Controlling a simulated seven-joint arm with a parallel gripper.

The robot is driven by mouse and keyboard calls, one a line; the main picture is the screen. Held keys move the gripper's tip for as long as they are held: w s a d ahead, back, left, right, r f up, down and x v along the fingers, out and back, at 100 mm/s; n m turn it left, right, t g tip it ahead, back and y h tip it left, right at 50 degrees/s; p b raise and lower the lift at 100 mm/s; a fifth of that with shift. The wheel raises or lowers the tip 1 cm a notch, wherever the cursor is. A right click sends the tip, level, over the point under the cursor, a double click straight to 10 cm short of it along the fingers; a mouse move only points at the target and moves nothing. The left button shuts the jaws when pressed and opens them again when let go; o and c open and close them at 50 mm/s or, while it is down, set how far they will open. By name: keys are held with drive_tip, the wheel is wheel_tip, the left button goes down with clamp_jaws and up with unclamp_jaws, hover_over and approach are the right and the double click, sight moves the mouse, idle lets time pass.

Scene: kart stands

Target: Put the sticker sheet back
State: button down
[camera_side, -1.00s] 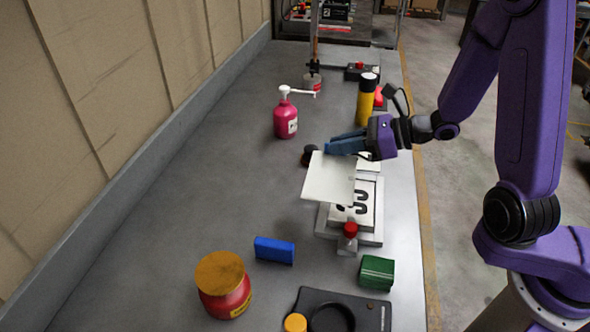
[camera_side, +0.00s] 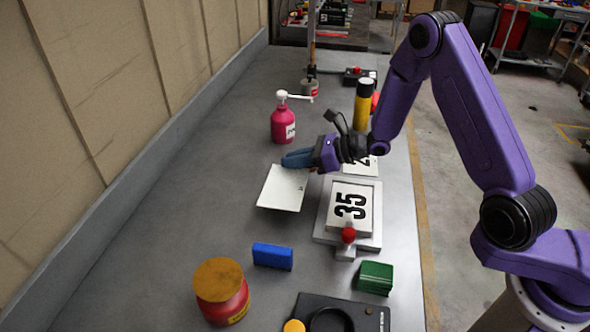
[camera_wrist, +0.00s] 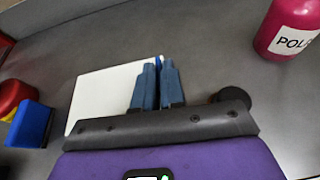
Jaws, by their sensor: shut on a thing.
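My gripper (camera_side: 284,161) is shut on the edge of a plain white sheet (camera_side: 283,190), which has a small dark mark near its right edge. The sheet extends from the blue fingers toward the camera, left of the stand; I cannot tell whether it touches the bench. In the wrist view the sheet (camera_wrist: 95,98) lies left of and behind the fingers (camera_wrist: 157,82). The grey stand (camera_side: 326,236) bears a white plate (camera_side: 352,205) reading 35. Another numbered white sheet (camera_side: 361,167) lies behind the stand, partly hidden by my gripper.
A pink pump bottle (camera_side: 283,123) and yellow can (camera_side: 362,106) stand behind. In front are a blue block (camera_side: 272,256), green block (camera_side: 376,277), red jar (camera_side: 221,290) and dark device (camera_side: 365,318). The bench's left side is clear.

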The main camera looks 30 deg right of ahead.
sight(296, 172)
drive_tip(key=f, duration=0.2)
drive_tip(key=shift+w+a+f, duration=0.1)
drive_tip(key=shift+w+f, duration=0.2)
drive_tip(key=shift+f, duration=0.6)
drive_tip(key=shift+f, duration=0.65)
drive_tip(key=c, duration=1.2)
unclamp_jaws()
drive_tip(key=shift+s+f, duration=0.1)
drive_tip(key=shift+s, duration=0.05)
drive_tip(key=shift+r, duration=0.45)
drive_tip(key=v, duration=1.2)
drive_tip(key=shift+r, duration=0.25)
